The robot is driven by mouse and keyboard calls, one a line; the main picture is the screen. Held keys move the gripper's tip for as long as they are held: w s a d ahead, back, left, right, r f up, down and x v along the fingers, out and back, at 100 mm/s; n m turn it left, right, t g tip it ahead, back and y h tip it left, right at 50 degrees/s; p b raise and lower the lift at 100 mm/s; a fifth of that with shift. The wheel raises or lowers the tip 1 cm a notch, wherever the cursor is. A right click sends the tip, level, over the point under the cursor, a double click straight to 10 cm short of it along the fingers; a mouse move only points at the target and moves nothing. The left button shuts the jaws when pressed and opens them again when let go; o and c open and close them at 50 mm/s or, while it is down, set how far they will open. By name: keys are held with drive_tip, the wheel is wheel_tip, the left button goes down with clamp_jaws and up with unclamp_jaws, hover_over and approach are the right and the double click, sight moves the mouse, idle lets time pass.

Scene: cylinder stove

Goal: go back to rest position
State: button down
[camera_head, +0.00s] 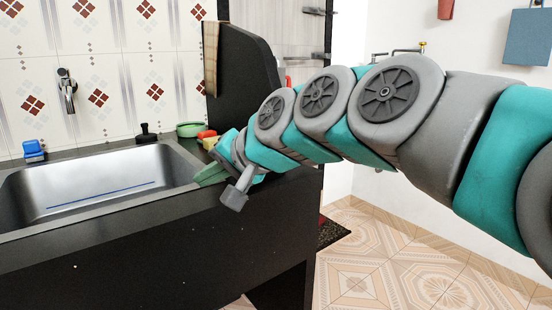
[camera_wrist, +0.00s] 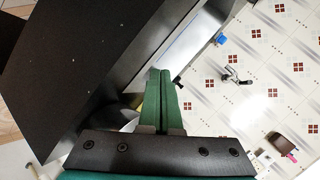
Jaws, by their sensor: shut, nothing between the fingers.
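My gripper (camera_head: 205,175) has green fingers and is over the right end of the dark counter, beside the sink. In the wrist view my gripper (camera_wrist: 162,72) shows its two green fingers side by side and pressed together, with nothing held between them. My teal and grey arm reaches in from the right of the head view and hides part of the counter behind it.
A metal sink (camera_head: 90,187) is set in the black counter (camera_head: 130,245). A blue object (camera_head: 34,150), a black stopper-like item (camera_head: 147,134), a green bowl (camera_head: 189,129) and a red item (camera_head: 207,134) stand along its back. A tap (camera_head: 67,90) is on the tiled wall. Tiled floor (camera_head: 400,265) is open at right.

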drive_tip(key=s+d+f+n+g+h, duration=0.1)
drive_tip(key=s+d+f+h, duration=0.1)
drive_tip(key=s+d+f, duration=0.4)
drive_tip(key=s+d+f+g+h, duration=0.2)
drive_tip(key=d+f, duration=0.3)
drive_tip(key=f, duration=0.3)
drive_tip(key=s+d+f+n+g+h, duration=0.1)
drive_tip(key=s+d+f+h, duration=0.1)
drive_tip(key=s+d+f, duration=0.4)
drive_tip(key=s+d+f+g+h, duration=0.1)
drive_tip(key=s+d+f+g, duration=0.1)
drive_tip(key=s+d+f, duration=0.3)
drive_tip(key=s+d+f+g+h, duration=0.2)
drive_tip(key=s+d+f, duration=0.3)
drive_tip(key=s, duration=0.3)
drive_tip(key=shift+s+g, duration=0.3)
drive_tip(key=shift+g, duration=0.1)
